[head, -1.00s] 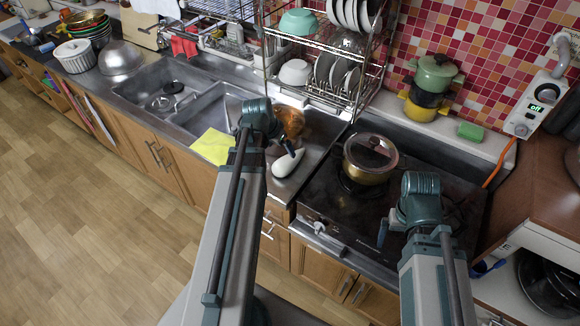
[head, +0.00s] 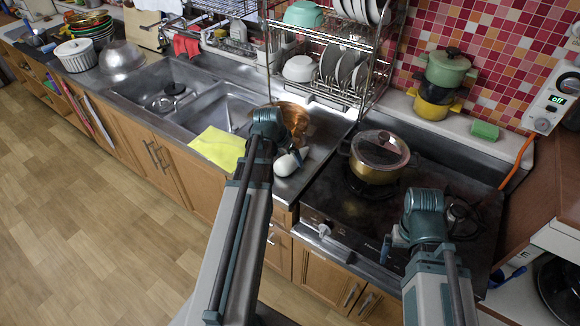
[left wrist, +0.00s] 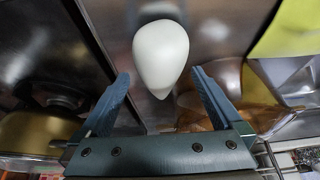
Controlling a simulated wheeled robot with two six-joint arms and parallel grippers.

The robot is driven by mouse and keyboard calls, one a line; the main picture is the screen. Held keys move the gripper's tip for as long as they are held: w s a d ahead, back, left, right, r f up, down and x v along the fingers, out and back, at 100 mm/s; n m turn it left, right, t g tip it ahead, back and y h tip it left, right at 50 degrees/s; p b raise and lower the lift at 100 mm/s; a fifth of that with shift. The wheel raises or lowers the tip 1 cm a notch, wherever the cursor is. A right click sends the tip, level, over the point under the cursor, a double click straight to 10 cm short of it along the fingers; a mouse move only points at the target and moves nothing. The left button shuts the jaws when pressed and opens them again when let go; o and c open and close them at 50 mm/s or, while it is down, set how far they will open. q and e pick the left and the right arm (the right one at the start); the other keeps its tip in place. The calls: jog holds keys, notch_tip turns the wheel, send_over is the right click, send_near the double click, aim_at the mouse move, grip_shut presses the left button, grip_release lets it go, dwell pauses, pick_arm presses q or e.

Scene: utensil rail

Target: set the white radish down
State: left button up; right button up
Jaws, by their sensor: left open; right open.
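The white radish (head: 286,165) lies on the steel counter between the sink and the stove. In the left wrist view the white radish (left wrist: 160,55) is a smooth pale shape, its narrow end pointing toward my gripper. My left gripper (left wrist: 160,82) is open, with the radish's narrow end between its fingertips and the wide end beyond them. In the head view my left gripper (head: 293,153) is at the radish and partly hides it. My right gripper (head: 387,246) is over the stove's front edge, apart from the radish; its fingers show only in part.
A copper bowl (head: 296,118) stands just behind the radish. A yellow cloth (head: 218,147) lies at the sink's front edge. A lidded pot (head: 376,160) sits on the stove to the right. The dish rack (head: 330,88) stands behind.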

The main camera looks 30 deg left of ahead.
pick_arm(q)
jog(key=b+x, duration=0.1)
jog(key=x, duration=0.2)
jog(key=shift+s+b, duration=0.1)
jog(key=shift+b, duration=0.3)
jog(key=shift+r, duration=0.1)
pick_arm(e)
notch_tip(320, 180, down, 3)
jog(key=shift+r, duration=0.15)
pick_arm(q)
grip_shut()
